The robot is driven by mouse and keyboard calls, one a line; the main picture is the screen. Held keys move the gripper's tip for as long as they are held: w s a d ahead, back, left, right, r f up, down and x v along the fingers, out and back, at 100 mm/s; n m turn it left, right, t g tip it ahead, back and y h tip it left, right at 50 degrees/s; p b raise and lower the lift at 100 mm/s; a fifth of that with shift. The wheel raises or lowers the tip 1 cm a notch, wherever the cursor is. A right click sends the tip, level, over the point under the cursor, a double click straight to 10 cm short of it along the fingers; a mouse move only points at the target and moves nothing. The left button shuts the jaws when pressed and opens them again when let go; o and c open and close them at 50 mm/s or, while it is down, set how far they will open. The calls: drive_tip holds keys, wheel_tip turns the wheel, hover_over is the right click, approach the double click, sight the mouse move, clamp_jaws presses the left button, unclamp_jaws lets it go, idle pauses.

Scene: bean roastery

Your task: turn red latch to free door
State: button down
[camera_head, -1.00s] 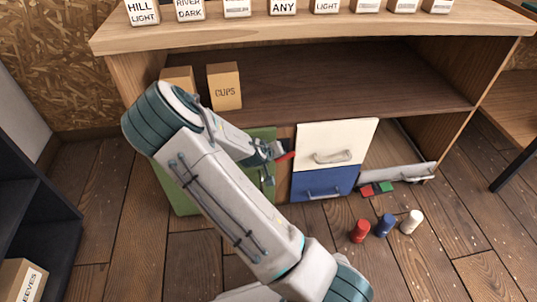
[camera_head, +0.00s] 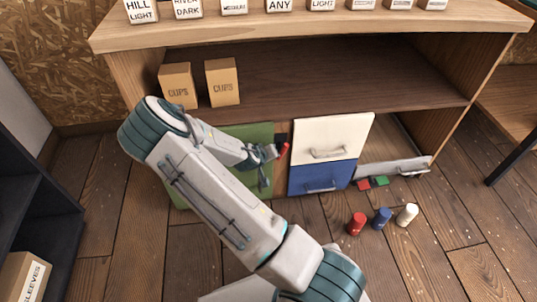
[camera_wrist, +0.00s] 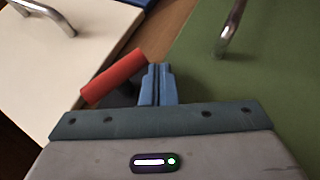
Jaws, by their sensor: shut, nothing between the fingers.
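The red latch (camera_head: 283,149) is a short red bar on a dark base, on the strip between the green door (camera_head: 258,134) and the white drawer. It is tilted, its upper end leaning right. In the wrist view the red latch (camera_wrist: 113,78) lies slanted beside the blue fingertips. My gripper (camera_head: 275,151) is shut and empty, just left of the latch in the head view. In the wrist view my gripper (camera_wrist: 158,72) is close beside the bar; I cannot tell whether they touch. The green door (camera_wrist: 265,80) looks closed and has a metal handle (camera_wrist: 229,30). My arm hides much of the door.
A white drawer (camera_head: 338,130) and blue drawer (camera_head: 320,178) sit right of the latch. A low open drawer (camera_head: 395,166) juts out farther right. Red (camera_head: 356,224), blue (camera_head: 382,219) and white (camera_head: 407,215) canisters stand on the floor.

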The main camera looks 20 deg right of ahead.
drive_tip(key=shift+s+d+f, duration=0.1)
drive_tip(key=shift+d+f, duration=0.15)
drive_tip(key=shift+f, duration=0.45)
idle(1.2)
